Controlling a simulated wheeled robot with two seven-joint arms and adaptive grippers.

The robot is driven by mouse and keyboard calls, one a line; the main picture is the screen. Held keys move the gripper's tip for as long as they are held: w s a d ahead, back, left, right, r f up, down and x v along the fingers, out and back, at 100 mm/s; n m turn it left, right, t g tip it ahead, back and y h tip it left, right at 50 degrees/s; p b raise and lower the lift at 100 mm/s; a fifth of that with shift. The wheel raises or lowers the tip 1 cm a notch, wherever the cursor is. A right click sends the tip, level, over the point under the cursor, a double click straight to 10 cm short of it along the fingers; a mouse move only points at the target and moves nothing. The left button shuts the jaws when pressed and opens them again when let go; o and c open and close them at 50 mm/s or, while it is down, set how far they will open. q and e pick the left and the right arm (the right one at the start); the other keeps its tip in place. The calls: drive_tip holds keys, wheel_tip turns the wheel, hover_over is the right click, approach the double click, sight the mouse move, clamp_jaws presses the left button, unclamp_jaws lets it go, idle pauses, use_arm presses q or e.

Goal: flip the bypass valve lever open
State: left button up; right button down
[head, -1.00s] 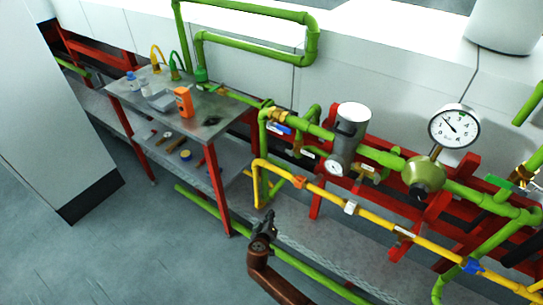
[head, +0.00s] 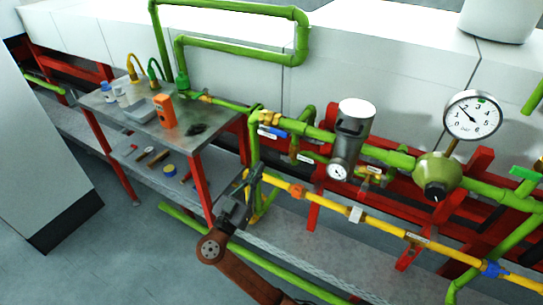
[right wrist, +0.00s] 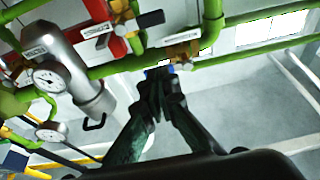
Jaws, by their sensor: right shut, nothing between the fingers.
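A blue lever (head: 273,131) sits at a brass valve (head: 268,117) on the green pipe, left of the grey cylinder. A second brass valve (head: 374,171) sits on a lower green pipe, right of the cylinder. The tags are too small to read, so I cannot tell which is the bypass valve. My right gripper (head: 252,180) is shut and empty, below and left of the blue lever in the head view. In the right wrist view its fingertips (right wrist: 163,74) overlap the blue lever (right wrist: 164,63) and mostly hide it; contact cannot be told. My left gripper is out of view.
A yellow pipe (head: 330,204) runs close by the right gripper. A grey cylinder (head: 350,137) and a large gauge (head: 472,115) stand to the right. A metal table (head: 187,139) with an orange device (head: 164,111) stands left. Red supports (head: 317,200) stand behind the yellow pipe.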

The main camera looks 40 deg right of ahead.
wheel_tip(320, 180, up, 3)
drive_tip(key=b, duration=0.1)
hover_over(272, 154)
drive_tip(key=s+a, duration=0.1)
drive_tip(key=s, duration=0.1)
drive_tip(key=f, duration=0.1)
drive_tip(key=f+b, duration=0.1)
drive_tip(key=f, duration=0.1)
drive_tip(key=shift+w+a+f, duration=0.15)
drive_tip(key=shift+a+f, duration=0.1)
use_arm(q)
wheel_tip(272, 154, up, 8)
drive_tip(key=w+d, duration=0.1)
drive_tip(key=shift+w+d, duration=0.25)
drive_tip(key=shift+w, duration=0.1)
use_arm(e)
drive_tip(key=shift+f, duration=0.3)
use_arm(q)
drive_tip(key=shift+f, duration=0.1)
use_arm(e)
drive_tip(key=shift+n, duration=0.3)
